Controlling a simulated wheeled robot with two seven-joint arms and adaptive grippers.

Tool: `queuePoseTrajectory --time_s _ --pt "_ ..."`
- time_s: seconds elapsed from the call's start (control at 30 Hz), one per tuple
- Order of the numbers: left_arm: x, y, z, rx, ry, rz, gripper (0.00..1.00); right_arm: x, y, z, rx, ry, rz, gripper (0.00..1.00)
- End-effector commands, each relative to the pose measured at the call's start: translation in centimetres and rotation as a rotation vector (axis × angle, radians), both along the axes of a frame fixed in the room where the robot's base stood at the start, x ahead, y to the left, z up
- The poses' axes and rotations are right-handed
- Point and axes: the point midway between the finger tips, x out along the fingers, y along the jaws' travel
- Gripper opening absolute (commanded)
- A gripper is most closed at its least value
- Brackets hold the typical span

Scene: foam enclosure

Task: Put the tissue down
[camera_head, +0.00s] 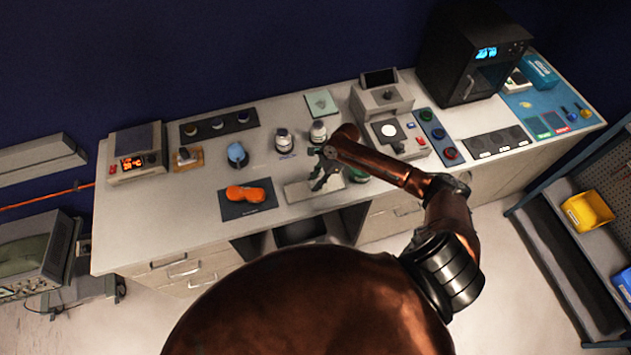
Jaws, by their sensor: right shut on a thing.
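My right gripper (321,180) reaches in over the front part of the white bench, its fingers pointing down above a pale flat pad (298,191). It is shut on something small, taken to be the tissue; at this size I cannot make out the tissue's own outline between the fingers. I cannot tell whether the fingertips touch the pad or hover just over it. My left gripper is not in view.
An orange object (245,194) lies on a dark mat left of the pad. Two white bottles (284,141) stand behind the gripper. A green item (357,175) is partly hidden by my arm. A balance (395,140) stands right. The bench's front left is bare.

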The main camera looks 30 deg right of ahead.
Motion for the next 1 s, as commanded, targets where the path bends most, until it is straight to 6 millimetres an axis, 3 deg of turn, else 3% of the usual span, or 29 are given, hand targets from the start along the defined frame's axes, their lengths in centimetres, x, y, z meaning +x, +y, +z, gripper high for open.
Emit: queuePoseTrajectory --time_s 0.4,0.43,0.5,0.83,1.0 --pt "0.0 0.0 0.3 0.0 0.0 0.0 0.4 0.0 0.0 -0.6 0.0 0.0 0.001 0.02" --pt "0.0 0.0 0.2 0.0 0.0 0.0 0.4 0.0 0.0 -0.6 0.0 -0.001 0.001 0.27" --pt "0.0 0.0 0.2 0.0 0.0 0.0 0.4 0.0 0.0 -0.6 0.0 -0.001 0.001 0.32" --pt "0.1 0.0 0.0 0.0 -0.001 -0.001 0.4 0.0 0.0 -0.4 0.0 -0.002 0.001 0.32" --pt "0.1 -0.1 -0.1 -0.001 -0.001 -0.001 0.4 -0.1 -0.9 1.6 -0.001 -0.003 0.0 0.32"
